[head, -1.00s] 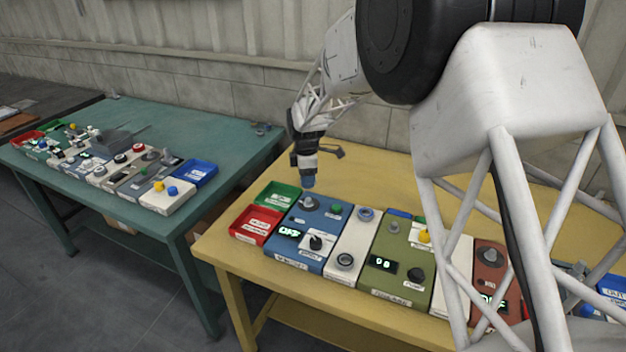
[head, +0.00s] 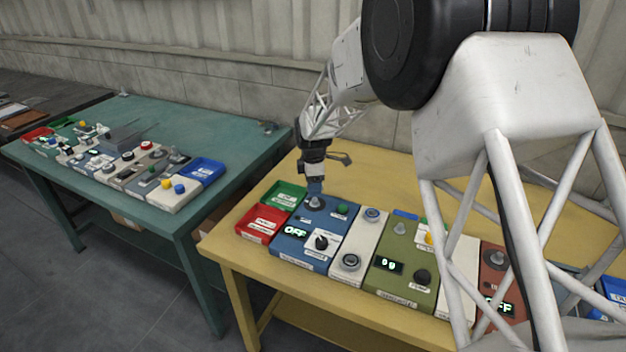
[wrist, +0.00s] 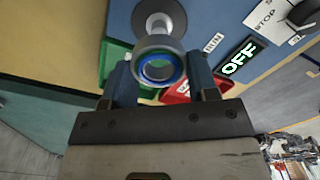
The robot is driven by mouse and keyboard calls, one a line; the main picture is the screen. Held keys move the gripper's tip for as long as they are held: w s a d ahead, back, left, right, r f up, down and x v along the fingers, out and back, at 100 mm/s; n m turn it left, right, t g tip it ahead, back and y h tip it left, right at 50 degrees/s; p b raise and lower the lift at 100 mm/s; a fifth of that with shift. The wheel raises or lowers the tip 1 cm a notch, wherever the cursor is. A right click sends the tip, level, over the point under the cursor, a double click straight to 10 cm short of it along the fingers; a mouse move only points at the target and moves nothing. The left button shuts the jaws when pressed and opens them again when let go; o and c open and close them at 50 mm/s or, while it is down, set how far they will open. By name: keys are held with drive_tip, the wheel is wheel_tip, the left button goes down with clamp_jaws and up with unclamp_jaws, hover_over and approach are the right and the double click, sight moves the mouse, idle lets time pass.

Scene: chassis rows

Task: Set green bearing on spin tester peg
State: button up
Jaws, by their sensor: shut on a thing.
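My gripper (wrist: 160,76) is shut on a bearing (wrist: 140,66), a grey ring with a blue inner band; no green shows on it. The spin tester is the blue unit (head: 289,252) at the left end of the yellow table, with an OFF display. Its grey peg (wrist: 167,10) stands on a dark disc. In the wrist view the peg lies just beyond the bearing's edge, and the bearing is not around it. Whether they touch is unclear. In the head view my gripper (head: 315,188) is right above the peg, and the bearing is hard to make out.
A green tray (head: 281,187) and a red tray (head: 249,234) sit left of the tester. A cream unit (head: 352,243) with round fittings and an olive unit (head: 402,296) with a lit display stand to its right. The yellow table behind is clear.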

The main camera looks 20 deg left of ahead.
drive_tip(key=shift+f, duration=2.75)
drive_tip(key=o, duration=1.1)
drive_tip(key=shift+r, duration=3.9)
drive_tip(key=shift+r, duration=0.15)
wheel_tip(320, 180, up, 7)
hover_over(313, 199)
